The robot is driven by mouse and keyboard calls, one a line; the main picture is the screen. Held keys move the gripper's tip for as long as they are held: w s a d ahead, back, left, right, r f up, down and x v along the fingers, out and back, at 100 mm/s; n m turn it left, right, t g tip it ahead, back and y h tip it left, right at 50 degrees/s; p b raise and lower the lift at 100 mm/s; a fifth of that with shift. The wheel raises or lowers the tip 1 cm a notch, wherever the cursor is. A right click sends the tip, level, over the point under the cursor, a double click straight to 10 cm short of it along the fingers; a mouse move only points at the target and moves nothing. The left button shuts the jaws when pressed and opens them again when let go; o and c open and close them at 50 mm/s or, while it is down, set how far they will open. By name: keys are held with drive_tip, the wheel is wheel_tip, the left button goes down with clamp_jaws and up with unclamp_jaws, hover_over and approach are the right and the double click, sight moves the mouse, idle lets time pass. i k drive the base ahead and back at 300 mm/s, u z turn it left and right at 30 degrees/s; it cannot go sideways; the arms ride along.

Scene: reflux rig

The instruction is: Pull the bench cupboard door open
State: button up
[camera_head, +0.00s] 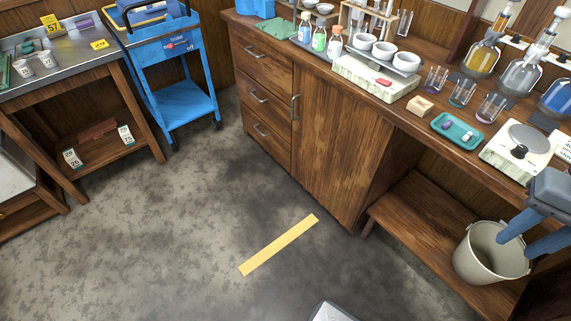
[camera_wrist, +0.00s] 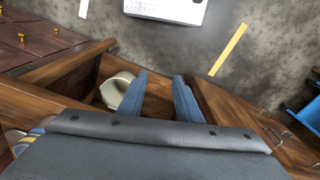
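The bench cupboard door (camera_head: 338,130) is a plain brown wooden panel, right of a stack of drawers under the bench. It looks shut, flush with the cabinet front. Its upright metal handle (camera_head: 295,107) is on its left edge, beside the drawers. My gripper (camera_head: 516,246) has two blue fingers and is at the right of the head view, over the open bay and well right of the door. In the wrist view my gripper (camera_wrist: 160,75) is open, with an empty gap between the fingers. The wooden cabinet front (camera_wrist: 235,115) shows there at the right.
A pale bucket (camera_head: 480,262) stands on the low shelf (camera_head: 425,205) below my gripper. The bench top (camera_head: 420,110) carries glassware, bowls and a balance. A blue trolley (camera_head: 185,100) stands at the left. The floor before the door is clear, with a yellow strip (camera_head: 280,245).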

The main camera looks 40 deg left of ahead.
sight(340, 145)
drive_tip(key=u, duration=1.25)
drive_tip(key=k, duration=1.3)
drive_tip(key=u, duration=0.6)
drive_tip(key=i, duration=1.5)
drive_tip(key=z, duration=0.55)
